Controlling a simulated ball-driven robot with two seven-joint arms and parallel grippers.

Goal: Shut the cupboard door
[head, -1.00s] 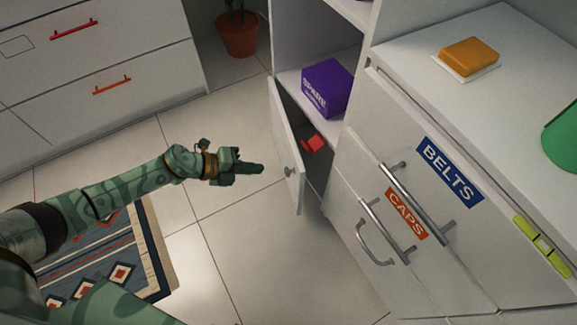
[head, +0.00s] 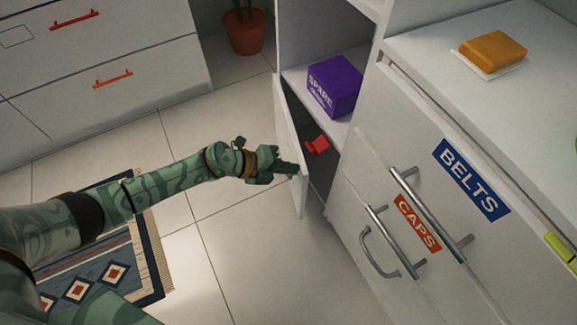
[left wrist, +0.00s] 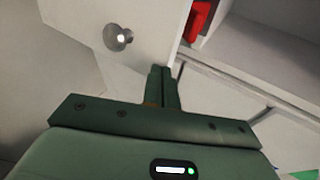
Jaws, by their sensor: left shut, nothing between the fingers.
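The cupboard door (head: 287,135) is white and stands open, swung out from the low compartment below the shelf. Its outer face and round metal knob (left wrist: 117,37) show in the left wrist view. My left gripper (head: 293,170) is shut and empty, with its fingertips at the door's outer side near the free edge. In the left wrist view the shut fingers (left wrist: 163,72) overlap the door's lower edge region; I cannot tell whether they touch it. In the head view the gripper hides the knob. My right gripper is not in view.
A purple box (head: 335,86) stands on the shelf above, and a red object (head: 318,146) lies inside the compartment. A patterned rug (head: 110,270) lies on the floor, with bare tiles around the door.

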